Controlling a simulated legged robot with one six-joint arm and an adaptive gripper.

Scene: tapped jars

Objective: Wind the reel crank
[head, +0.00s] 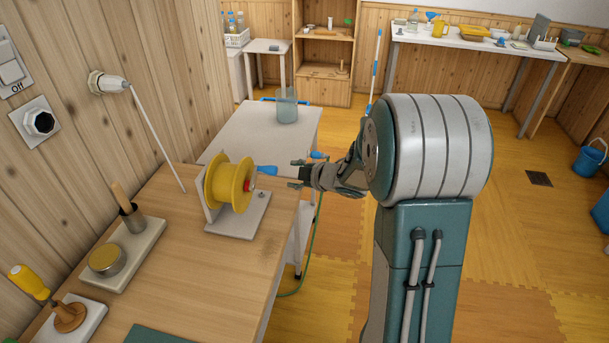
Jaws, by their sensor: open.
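A yellow reel (230,186) stands on a grey-white base (238,213) near the far end of the wooden bench (190,260). A red hub shows on its right side. A blue handle (266,170), apparently the crank's grip, sticks out to the right behind the reel; the crank arm itself is mostly hidden. My gripper (292,174) is to the right of the reel, its fingers pointing left toward the blue handle. The fingers are open, and a small gap seems to lie between them and the handle. Nothing shows between them.
On the bench's near left are a yellow-handled tool (30,282), a round tin (107,258) and a metal cup with a wooden handle (131,214). A white table (255,135) with a clear jar (287,108) stands beyond. Open floor lies to the right.

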